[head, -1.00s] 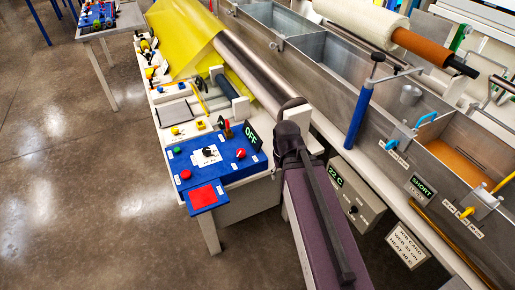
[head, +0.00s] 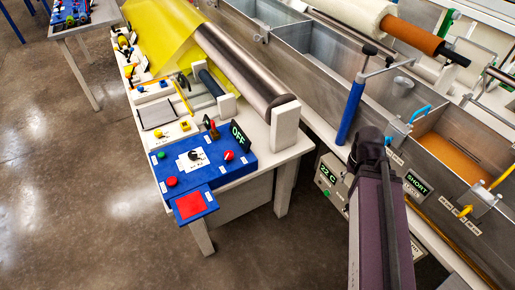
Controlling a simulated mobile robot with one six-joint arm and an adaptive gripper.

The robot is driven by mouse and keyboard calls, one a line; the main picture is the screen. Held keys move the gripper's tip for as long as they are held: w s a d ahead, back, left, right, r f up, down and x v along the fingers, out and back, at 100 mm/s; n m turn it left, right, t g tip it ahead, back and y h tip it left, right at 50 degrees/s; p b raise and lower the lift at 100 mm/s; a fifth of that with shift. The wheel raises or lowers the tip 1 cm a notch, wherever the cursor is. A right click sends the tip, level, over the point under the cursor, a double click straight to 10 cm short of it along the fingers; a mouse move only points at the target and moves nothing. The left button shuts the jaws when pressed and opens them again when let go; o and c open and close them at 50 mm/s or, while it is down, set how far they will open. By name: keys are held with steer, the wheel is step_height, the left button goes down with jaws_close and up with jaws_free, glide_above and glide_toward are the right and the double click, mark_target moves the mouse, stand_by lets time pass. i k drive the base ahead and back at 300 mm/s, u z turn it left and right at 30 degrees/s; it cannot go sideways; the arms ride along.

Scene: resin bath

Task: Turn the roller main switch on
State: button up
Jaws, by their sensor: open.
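The blue roller control panel (head: 220,174) sits on the near end of the white roller bench. A black rotary knob (head: 195,156) is on a white plate in its middle. A small red lever (head: 212,129) stands at its back edge, beside a display (head: 239,136) reading OFF in green. A green button (head: 161,155), a red button (head: 171,181) and a red knob (head: 229,155) are also on it. I cannot read which control is the main switch. My arm rises at the lower right, well right of the panel. My gripper does not show.
A red pad (head: 190,206) juts from the panel's front. A steel roller (head: 240,65) with yellow sheet (head: 165,30) lies behind. A metal trough (head: 310,50) runs along the right, with a blue-handled post (head: 350,110) before it. Floor (head: 90,190) left of the bench is clear.

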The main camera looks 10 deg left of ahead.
mark_target(229, 154)
steer(key=z, duration=0.5)
steer(key=k, duration=1.1)
steer(key=u, duration=0.9)
steer(key=i, duration=1.05)
steer(key=z, duration=0.1)
